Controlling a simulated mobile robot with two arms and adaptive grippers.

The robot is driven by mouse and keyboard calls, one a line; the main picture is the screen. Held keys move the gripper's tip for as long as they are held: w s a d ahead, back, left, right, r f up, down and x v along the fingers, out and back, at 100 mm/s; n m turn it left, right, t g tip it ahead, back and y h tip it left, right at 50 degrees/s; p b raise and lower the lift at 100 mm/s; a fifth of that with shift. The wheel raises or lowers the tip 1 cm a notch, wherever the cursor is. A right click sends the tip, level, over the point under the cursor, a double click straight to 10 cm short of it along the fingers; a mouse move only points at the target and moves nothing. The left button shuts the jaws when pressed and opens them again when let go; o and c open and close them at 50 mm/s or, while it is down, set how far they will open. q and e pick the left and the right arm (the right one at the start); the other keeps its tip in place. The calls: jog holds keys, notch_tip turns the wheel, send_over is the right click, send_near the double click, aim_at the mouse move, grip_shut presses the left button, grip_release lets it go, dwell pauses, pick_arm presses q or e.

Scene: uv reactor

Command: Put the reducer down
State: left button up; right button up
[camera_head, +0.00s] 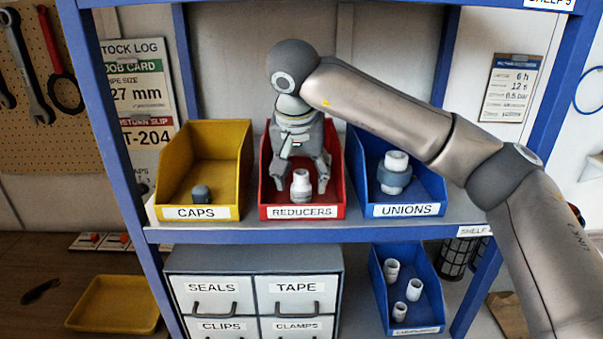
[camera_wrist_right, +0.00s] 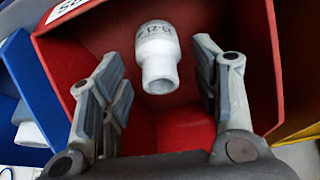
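The white reducer (camera_head: 301,185) stands upright in the red bin labelled REDUCERS (camera_head: 337,160), near its front. My right gripper (camera_head: 303,178) reaches down into that bin with its fingers spread on either side of the reducer. In the right wrist view the reducer (camera_wrist_right: 157,58) lies between the two open fingers (camera_wrist_right: 160,88), with a gap on each side. The red bin's wall (camera_wrist_right: 75,50) surrounds it there. My left gripper is not in view.
A yellow CAPS bin (camera_head: 243,165) with a dark cap (camera_head: 201,194) stands on the left. A blue UNIONS bin (camera_head: 425,185) with a union (camera_head: 394,172) stands on the right. Drawers (camera_head: 255,262) and another blue bin (camera_head: 380,285) are below the shelf. Blue shelf posts flank the bins.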

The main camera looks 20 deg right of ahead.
aim_at(301, 173)
jog(key=shift+r, duration=0.25)
jog(key=shift+s+a+r, duration=0.1)
jog(key=shift+r, duration=0.15)
jog(key=b+v, duration=0.2)
jog(key=v, duration=0.2)
jog(key=shift+s+a+r, duration=0.15)
jog(key=shift+s+r, duration=0.05)
jog(key=s+a+b, duration=0.3)
jog(key=s+a, duration=0.2)
jog(key=s, duration=0.5)
jog(key=shift+s, duration=0.35)
jog(key=shift+d+f, duration=0.1)
